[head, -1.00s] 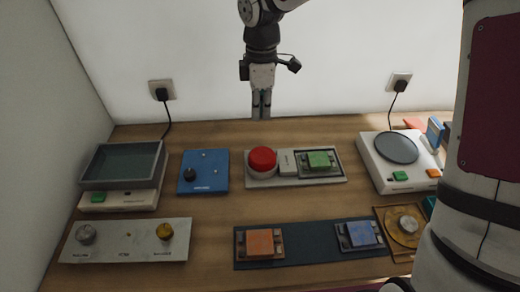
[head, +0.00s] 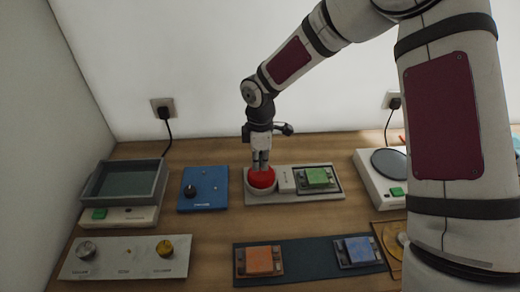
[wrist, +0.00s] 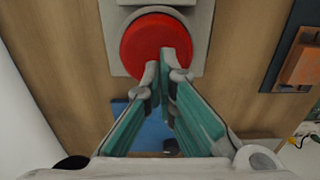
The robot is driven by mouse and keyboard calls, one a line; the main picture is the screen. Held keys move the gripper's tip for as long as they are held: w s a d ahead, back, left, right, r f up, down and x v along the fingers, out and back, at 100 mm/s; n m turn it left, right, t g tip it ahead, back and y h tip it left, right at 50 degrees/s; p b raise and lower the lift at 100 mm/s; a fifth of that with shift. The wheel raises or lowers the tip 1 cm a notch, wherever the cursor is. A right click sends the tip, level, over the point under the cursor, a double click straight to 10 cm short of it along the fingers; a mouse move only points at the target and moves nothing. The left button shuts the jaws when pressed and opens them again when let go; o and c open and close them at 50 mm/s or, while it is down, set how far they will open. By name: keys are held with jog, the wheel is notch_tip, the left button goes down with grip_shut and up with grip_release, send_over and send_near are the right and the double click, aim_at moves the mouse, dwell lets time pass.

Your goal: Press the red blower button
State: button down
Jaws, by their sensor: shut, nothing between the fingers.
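The red blower button (head: 262,179) is a large round red dome on a light grey panel, in the middle of the table. It also shows in the wrist view (wrist: 150,40), near the top. My gripper (head: 260,168) points down and is shut and empty, its fingertips right over the button's far part in the head view. In the wrist view my fingertips (wrist: 163,62) overlap the button's edge. I cannot tell for sure whether they touch it or whether it is pushed in.
A green button block (head: 317,177) shares the panel. A blue panel with a black knob (head: 190,191) lies left. Orange (head: 259,260) and blue (head: 359,250) button blocks sit in front. A tray on a white base (head: 124,183) stands far left. Bare wood lies between them.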

jog(key=shift+f, duration=0.9)
